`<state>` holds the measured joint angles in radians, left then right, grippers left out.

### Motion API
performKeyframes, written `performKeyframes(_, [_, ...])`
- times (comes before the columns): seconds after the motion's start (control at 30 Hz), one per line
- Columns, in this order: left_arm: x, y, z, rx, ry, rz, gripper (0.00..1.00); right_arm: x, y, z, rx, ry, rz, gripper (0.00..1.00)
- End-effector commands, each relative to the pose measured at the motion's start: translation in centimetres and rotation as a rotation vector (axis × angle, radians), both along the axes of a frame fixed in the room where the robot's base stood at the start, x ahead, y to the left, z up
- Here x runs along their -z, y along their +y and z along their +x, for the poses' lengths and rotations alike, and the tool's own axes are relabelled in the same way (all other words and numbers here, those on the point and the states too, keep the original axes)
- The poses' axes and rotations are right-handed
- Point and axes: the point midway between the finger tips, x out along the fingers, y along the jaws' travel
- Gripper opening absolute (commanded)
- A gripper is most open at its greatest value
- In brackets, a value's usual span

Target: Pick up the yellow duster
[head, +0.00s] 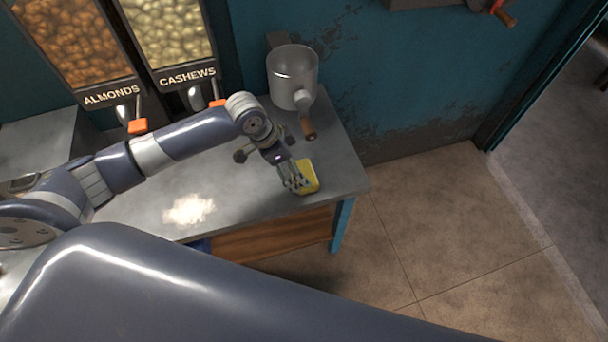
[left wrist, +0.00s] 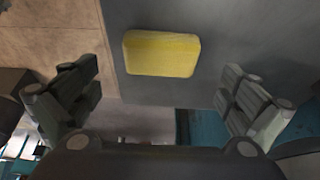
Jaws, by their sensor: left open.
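The yellow duster (head: 309,177) lies on the grey counter (head: 130,205) near its right end. My left gripper (head: 297,181) is right at the duster in the head view and covers part of its left side. In the left wrist view the duster (left wrist: 162,54) is a yellow rounded block, ahead of the left gripper (left wrist: 160,95) and between the lines of its two fingers. The fingers are spread wide and nothing is between their tips. The duster looks apart from both fingers. My right gripper is not in either view.
A metal pot (head: 292,78) with a wooden handle stands at the back of the counter behind the gripper. A whitish patch (head: 189,209) lies on the counter to the left. Almond (head: 78,45) and cashew (head: 172,32) dispensers stand at the back left. Open floor (head: 430,215) is at the right.

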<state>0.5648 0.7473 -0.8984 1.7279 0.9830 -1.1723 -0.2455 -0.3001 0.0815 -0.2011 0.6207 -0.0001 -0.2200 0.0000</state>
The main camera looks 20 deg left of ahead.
Motion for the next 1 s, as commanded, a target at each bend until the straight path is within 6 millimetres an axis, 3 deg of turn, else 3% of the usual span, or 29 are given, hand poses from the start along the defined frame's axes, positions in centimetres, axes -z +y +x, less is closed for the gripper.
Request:
performKeyframes(0.43, [4.6,-1.6,1.1,0.000,0.001,-0.001,1.00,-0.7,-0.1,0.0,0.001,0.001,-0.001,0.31])
performKeyframes(0.73, [5.1,-1.7,1.3,0.001,-0.002,0.000,1.00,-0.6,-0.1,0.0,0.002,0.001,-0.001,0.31])
performKeyframes(0.77, [5.1,-1.7,1.3,0.001,-0.002,0.000,0.98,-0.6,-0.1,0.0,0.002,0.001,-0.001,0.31])
performKeyframes(0.93, [5.1,-1.7,1.3,0.001,-0.001,0.001,0.59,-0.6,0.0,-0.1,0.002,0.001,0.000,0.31])
performKeyframes(1.0, [5.1,-1.7,1.2,0.001,-0.001,0.001,0.59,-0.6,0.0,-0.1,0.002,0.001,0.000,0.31])
